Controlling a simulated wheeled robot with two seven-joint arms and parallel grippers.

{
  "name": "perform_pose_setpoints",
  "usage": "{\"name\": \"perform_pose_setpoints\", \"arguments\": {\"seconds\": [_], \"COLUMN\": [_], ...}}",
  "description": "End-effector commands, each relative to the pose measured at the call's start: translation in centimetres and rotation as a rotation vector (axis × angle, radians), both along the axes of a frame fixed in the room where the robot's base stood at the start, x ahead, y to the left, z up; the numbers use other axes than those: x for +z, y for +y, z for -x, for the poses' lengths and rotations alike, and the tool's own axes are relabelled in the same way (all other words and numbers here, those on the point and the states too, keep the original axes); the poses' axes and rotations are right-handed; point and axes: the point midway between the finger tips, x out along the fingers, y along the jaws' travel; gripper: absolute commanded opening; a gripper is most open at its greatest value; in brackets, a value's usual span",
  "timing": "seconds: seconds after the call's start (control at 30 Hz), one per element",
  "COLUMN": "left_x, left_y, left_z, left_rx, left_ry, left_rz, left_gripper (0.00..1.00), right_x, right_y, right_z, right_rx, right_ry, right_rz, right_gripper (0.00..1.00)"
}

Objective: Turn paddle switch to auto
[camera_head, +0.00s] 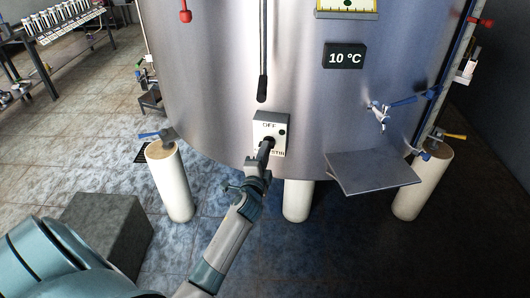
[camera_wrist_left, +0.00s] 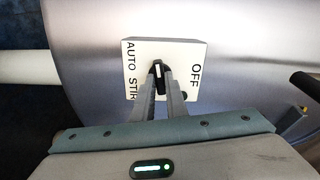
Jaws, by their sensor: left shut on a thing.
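The white switch box (camera_head: 283,123) is fixed to the front of the steel tank. In the head view its OFF label shows at the top and part of STIR at the lower right. In the left wrist view the box (camera_wrist_left: 190,52) shows turned, with AUTO and STIR on the left and OFF on the right. The black paddle switch (camera_wrist_left: 158,72) with a white line sits at its middle. My left gripper (camera_head: 267,146) is shut on the paddle; its two fingers (camera_wrist_left: 163,78) close around it in the wrist view. My right gripper is not in view.
A black-tipped lever (camera_head: 262,88) hangs just above the box. A grey shelf (camera_head: 373,172) and a blue-handled tap (camera_head: 381,113) are on the tank to the right. White legs (camera_head: 170,182) stand below. A grey block (camera_head: 108,228) is on the floor at left.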

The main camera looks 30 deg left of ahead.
Motion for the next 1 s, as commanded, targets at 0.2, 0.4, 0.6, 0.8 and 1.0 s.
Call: {"name": "perform_pose_setpoints", "arguments": {"seconds": [0.2,0.4,0.6,0.8,1.0], "left_x": [-0.1,-0.1,-0.1,-0.1,-0.2], "left_y": [0.0,0.0,0.0,0.0,-0.4], "left_z": [0.0,0.0,0.0,0.1,1.0], "left_rx": [0.001,0.001,0.001,0.000,0.000], "left_ry": [-0.003,-0.001,-0.002,-0.002,0.000], "left_rz": [0.010,0.009,0.008,0.007,0.006], "left_gripper": [0.00,0.17,0.31,0.31,0.31], "right_x": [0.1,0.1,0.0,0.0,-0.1], "right_y": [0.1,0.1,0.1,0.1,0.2], "right_z": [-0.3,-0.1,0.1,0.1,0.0], "right_rx": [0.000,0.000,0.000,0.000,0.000], "right_ry": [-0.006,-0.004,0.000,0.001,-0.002], "right_rz": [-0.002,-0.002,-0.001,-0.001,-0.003], "right_gripper": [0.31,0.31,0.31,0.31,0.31]}}
